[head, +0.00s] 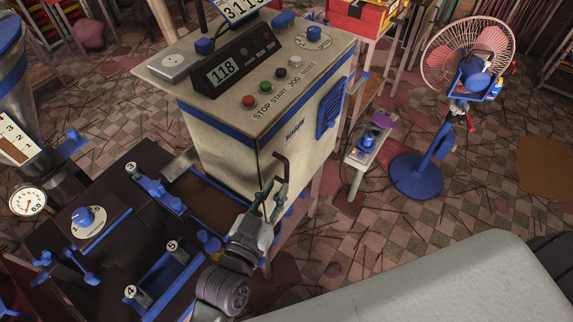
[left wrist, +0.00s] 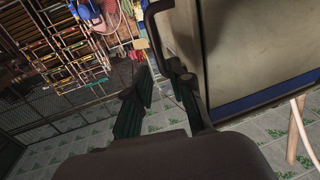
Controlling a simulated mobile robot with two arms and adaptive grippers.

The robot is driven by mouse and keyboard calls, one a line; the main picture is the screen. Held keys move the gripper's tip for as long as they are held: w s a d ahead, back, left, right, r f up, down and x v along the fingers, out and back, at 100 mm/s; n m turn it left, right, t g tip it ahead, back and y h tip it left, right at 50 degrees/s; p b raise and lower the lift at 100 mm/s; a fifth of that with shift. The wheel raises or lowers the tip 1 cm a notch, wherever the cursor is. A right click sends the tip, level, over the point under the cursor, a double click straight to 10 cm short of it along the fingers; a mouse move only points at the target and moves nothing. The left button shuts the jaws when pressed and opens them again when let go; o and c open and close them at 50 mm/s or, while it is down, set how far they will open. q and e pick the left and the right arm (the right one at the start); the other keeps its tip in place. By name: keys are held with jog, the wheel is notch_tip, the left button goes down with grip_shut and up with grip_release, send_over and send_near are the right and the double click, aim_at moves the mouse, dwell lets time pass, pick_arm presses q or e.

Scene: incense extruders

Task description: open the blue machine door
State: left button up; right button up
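The machine is a cream cabinet (head: 218,142) with blue bands and a sloped control panel on top. A cream panel with a blue lower band, seemingly its door (left wrist: 245,50), fills the right of the left wrist view. A dark bent bar handle (head: 284,168) stands out from the cabinet's near side; it also shows in the left wrist view (left wrist: 149,28). My left gripper (head: 270,198) is at the handle's lower end, its fingers (left wrist: 162,82) apart. The handle's lower end is close to the right-hand fingertip; I cannot tell whether they touch. My right gripper is not in view.
A dark bench with blue-railed slots (head: 110,180) stands at the left, beside the cabinet. A blue-based fan (head: 415,178) and a small low stand (head: 356,160) are to the right.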

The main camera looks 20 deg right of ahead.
aim_at(285, 171)
pick_arm(q)
jog(key=x, duration=0.6)
jog(key=shift+w+d, duration=0.25)
jog(key=shift+w, duration=0.1)
grip_shut()
